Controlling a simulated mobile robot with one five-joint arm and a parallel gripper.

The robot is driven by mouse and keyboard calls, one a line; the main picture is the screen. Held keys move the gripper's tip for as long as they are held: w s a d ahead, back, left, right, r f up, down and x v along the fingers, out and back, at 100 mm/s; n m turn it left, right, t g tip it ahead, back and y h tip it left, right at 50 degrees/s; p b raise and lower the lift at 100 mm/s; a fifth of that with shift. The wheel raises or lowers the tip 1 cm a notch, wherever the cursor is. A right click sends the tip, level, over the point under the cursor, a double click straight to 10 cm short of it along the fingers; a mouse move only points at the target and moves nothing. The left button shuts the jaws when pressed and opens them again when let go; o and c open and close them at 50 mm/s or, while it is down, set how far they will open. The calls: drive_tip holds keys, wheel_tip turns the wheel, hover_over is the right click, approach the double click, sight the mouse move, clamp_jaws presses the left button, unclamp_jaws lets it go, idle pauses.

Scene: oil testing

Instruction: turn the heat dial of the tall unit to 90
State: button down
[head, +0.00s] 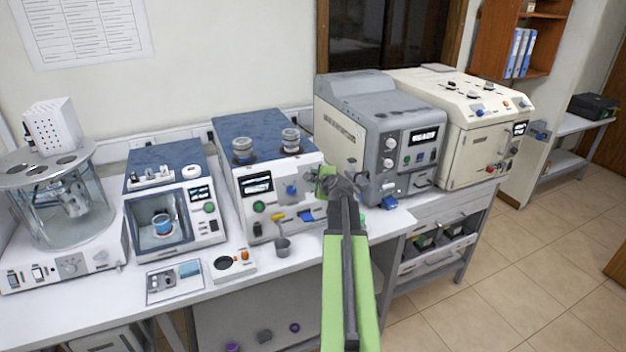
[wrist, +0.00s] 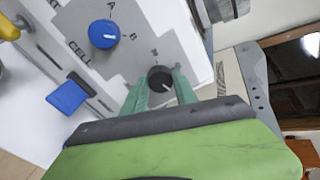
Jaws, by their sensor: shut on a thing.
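The blue-topped white unit (head: 262,135) stands mid-bench with two metal cells on top. In the wrist view its front panel (wrist: 150,30) carries a blue knob (wrist: 104,34) with letters A and B beside it, and a black dial (wrist: 160,79) with a white pointer mark. My gripper (head: 325,180) is at the right end of this panel. In the wrist view its green fingers (wrist: 158,87) are shut on the black dial, one on each side. The dial's scale numbers cannot be read. In the head view my gripper hides the dial.
A blue lever (wrist: 68,96) and a yellow-handled part (wrist: 8,28) lie left of the dial. A grey unit (head: 365,125) with two round knobs stands close on the right, a cream unit (head: 480,125) beyond it. A small metal cup (head: 282,246) is in front.

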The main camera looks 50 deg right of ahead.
drive_tip(key=m, duration=0.3)
drive_tip(key=shift+w+r+m, duration=0.15)
drive_tip(key=shift+m, duration=0.15)
drive_tip(key=shift+d+m, duration=0.1)
drive_tip(key=shift+m, duration=0.2)
drive_tip(key=c, duration=1)
unclamp_jaws()
